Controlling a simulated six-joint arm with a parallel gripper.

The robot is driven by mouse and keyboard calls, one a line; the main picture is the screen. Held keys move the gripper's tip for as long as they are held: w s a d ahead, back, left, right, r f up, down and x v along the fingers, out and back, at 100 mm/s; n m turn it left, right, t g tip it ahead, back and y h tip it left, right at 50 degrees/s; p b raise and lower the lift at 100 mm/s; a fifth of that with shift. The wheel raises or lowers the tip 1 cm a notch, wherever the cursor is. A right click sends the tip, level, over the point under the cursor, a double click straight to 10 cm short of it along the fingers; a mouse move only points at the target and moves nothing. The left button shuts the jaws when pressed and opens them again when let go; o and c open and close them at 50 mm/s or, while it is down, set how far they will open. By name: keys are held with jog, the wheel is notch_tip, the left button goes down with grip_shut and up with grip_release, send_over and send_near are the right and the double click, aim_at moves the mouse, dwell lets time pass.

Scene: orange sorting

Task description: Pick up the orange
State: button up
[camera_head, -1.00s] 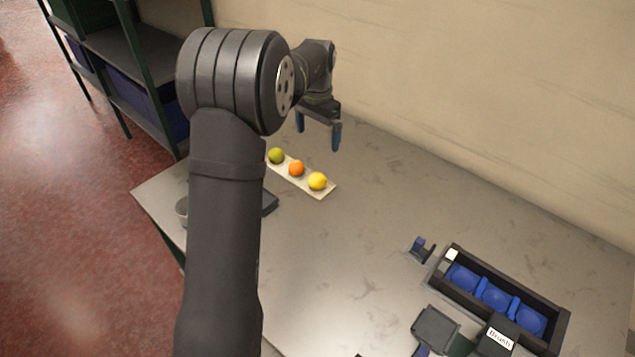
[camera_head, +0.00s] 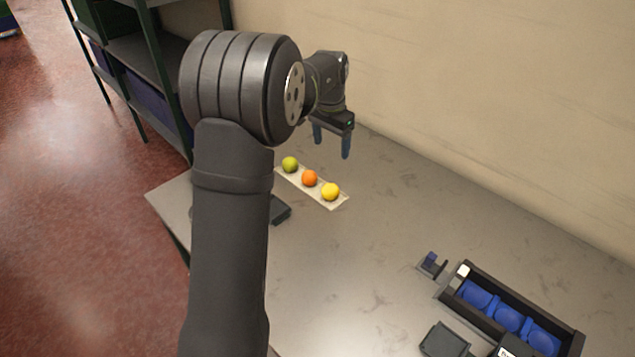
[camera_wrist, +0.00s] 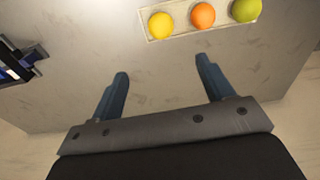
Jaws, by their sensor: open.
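The orange (camera_head: 309,178) sits in the middle of a pale shallow tray (camera_head: 337,204), between a green fruit (camera_head: 290,164) and a yellow fruit (camera_head: 330,191). In the wrist view the orange (camera_wrist: 203,15) is near the top edge, beyond the fingertips. The yellow fruit (camera_wrist: 161,25) is to its left and the green fruit (camera_wrist: 245,10) to its right. My gripper (camera_head: 332,148) is open and empty, with blue fingers pointing down, above the table on the wall side of the tray. In the wrist view my gripper (camera_wrist: 163,80) is apart from all the fruit.
A dark box with blue round compartments (camera_head: 508,318) stands at the lower right of the table (camera_head: 390,230). A small dark holder (camera_head: 432,265) is beside it. A dark flat object (camera_head: 280,209) lies partly behind my arm. The wall runs along the back; the middle of the table is clear.

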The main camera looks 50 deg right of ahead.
aim_at(330, 186)
jog(key=f, duration=0.4)
jog(key=f+n+h, duration=0.1)
jog(key=f, duration=0.3)
jog(key=f+h, duration=0.1)
jog(key=f, duration=0.3)
jog(key=shift+s+d+f+n+t, duration=0.1)
jog(key=shift+s+f+n+t, duration=0.2)
jog(key=shift+f, duration=0.1)
jog(key=shift+w+a+x, duration=0.15)
jog(key=shift+w+x, duration=0.05)
jog(key=shift+x, duration=1.1)
jog(key=shift+w+a+x, duration=0.15)
jog(key=shift+x, duration=1.2)
jog(key=c, duration=1)
jog(key=shift+c, duration=0.2)
